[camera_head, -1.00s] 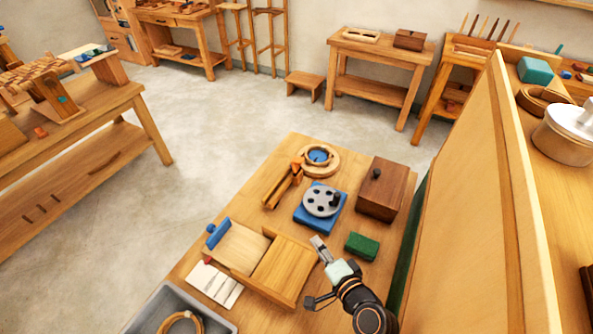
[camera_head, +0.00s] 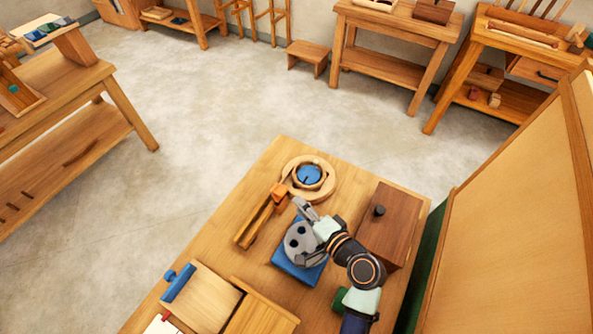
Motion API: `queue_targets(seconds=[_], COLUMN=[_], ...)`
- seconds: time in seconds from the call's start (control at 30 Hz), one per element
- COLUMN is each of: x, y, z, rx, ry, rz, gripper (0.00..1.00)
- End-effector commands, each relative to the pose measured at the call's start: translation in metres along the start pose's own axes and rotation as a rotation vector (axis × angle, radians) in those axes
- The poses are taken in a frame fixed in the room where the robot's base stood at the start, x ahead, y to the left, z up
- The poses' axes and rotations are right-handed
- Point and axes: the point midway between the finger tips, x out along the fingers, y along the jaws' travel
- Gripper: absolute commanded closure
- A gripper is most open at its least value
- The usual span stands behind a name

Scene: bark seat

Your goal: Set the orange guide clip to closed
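The orange guide clip (camera_head: 279,193) sits at the far end of a narrow wooden rail piece (camera_head: 254,222) on the workbench. My gripper (camera_head: 300,208) is just right of the clip, above the near side of the round wooden ring piece and the far edge of the grey disc. A small gap seems to show between gripper and clip, but contact is hard to judge. The fingers are small and seen from above, so their opening is unclear. I cannot tell the clip's exact setting.
A blue base with a grey holed disc (camera_head: 298,243) lies under my arm. A round wooden ring with a blue centre (camera_head: 311,175) is behind. A dark lidded box (camera_head: 390,225) stands right. A wooden sliding-lid box (camera_head: 203,301) is in front. A tall panel (camera_head: 520,220) borders the right.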

Motion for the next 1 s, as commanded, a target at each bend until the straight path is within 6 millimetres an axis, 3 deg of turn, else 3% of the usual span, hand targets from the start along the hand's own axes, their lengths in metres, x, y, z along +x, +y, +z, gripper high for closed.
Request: queue_targets(seconds=[0.23,0.6,0.93,1.0], x=[0.009,0.072,0.079,0.078], y=[0.001,0.002,0.000,0.000], z=[0.001,0.000,0.000,0.000], rx=[-0.001,-0.001,0.000,0.000], ry=[-0.003,-0.001,0.000,0.000], rz=[0.000,0.000,0.000,0.000], gripper=[0.62,0.62,0.62,0.72])
